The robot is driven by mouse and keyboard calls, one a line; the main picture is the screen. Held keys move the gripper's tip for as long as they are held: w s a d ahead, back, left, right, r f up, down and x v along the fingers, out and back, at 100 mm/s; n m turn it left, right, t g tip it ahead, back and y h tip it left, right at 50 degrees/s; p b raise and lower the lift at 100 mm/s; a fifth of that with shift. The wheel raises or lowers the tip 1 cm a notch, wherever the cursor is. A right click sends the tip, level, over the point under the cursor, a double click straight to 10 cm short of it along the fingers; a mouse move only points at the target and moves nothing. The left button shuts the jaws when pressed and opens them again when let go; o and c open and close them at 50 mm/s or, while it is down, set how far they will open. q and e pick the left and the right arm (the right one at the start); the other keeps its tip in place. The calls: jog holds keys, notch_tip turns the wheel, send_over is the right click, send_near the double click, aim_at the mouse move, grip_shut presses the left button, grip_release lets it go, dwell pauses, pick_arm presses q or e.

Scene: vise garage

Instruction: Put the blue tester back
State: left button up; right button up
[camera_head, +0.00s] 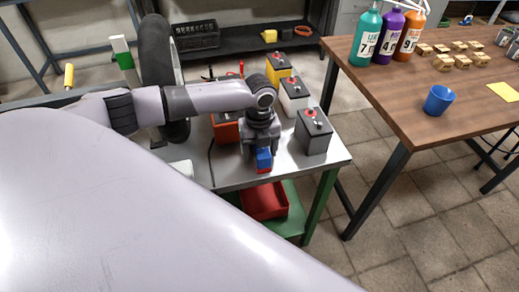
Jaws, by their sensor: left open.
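The small blue tester (264,159) is at the front edge of the light metal table, with a bit of red below it. My left gripper (261,147) is directly above it, pointing down, with its jaws open. The gripper hides the tester's upper part, and I cannot tell whether the fingers touch it. My right gripper is not in view.
Grey (314,132), white (294,96) and yellow (278,67) batteries stand right of and behind the gripper. A red tray (264,201) lies below. A wooden table (405,105) with bottles and a blue cup (438,100) stands right.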

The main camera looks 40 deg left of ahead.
pick_arm(q)
notch_tip(320, 180, up, 12)
jog(key=shift+p, duration=0.3)
dwell(0.4)
jog(key=s+d+f+n+t+h, duration=0.1)
jog(key=s+d+f+n, duration=0.35)
jog(key=s+d, duration=0.2)
jog(key=s+d+f+n+t+h, duration=0.1)
jog(key=s+d+f+n+h, duration=0.1)
jog(key=s+d+f+n, duration=0.45)
jog(key=s+a+n+t+y, duration=0.2)
jog(key=s+a+n, duration=0.4)
jog(key=s+n, duration=0.6)
jog(key=w+d+f+t+h+p, duration=0.1)
jog(key=w+d+f+t+p, duration=0.1)
jog(key=w+f+t, duration=0.3)
jog(key=shift+w+d+f+n+t+p, duration=0.2)
jog(key=shift+w+f+n+t+p, duration=0.15)
jog(key=shift+w+t, duration=0.45)
